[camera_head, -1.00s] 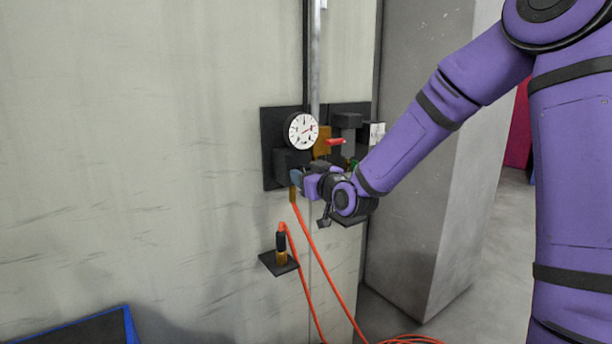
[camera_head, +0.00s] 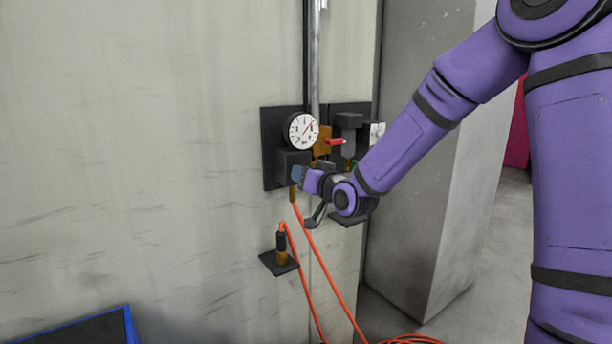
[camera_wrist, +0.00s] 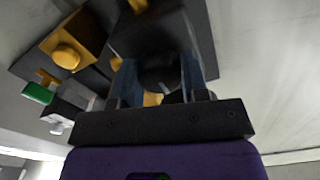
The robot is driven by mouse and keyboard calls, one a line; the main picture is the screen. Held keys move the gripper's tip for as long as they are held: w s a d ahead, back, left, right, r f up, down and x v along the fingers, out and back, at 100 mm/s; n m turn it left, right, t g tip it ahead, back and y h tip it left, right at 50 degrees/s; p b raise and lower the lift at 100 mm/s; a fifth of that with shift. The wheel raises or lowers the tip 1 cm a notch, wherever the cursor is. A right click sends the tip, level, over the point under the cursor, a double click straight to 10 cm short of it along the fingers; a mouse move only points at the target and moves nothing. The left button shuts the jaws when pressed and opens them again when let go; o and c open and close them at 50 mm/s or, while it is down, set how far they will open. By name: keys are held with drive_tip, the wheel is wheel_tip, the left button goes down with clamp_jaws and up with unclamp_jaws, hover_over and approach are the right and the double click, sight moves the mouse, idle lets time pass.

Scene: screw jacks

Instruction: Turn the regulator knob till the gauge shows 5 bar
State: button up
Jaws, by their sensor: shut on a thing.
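The pressure gauge (camera_head: 302,131) is a round white dial with dark marks, mounted above the dark regulator block (camera_head: 290,160) on the wall plate. Its red needle slants up and to the right; the numbers are too small to read. My gripper (camera_head: 297,174) is at the front of the block, below the gauge. In the wrist view, my gripper's (camera_wrist: 159,65) two blue-grey fingers stand on either side of the dark round regulator knob (camera_wrist: 160,76) and are shut on it. The knob is mostly hidden by my gripper in the head view.
Orange hoses (camera_head: 325,265) hang below. A small shelf (camera_head: 279,263) juts out lower left. A concrete pillar (camera_head: 425,170) stands at right.

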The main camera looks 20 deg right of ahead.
drive_tip(key=shift+m, duration=0.9)
drive_tip(key=o, duration=0.9)
drive_tip(key=shift+o, duration=0.2)
drive_tip(key=shift+s, duration=0.15)
drive_tip(key=v, duration=1)
drive_tip(key=shift+s+d, duration=0.2)
drive_tip(key=shift+s, duration=0.05)
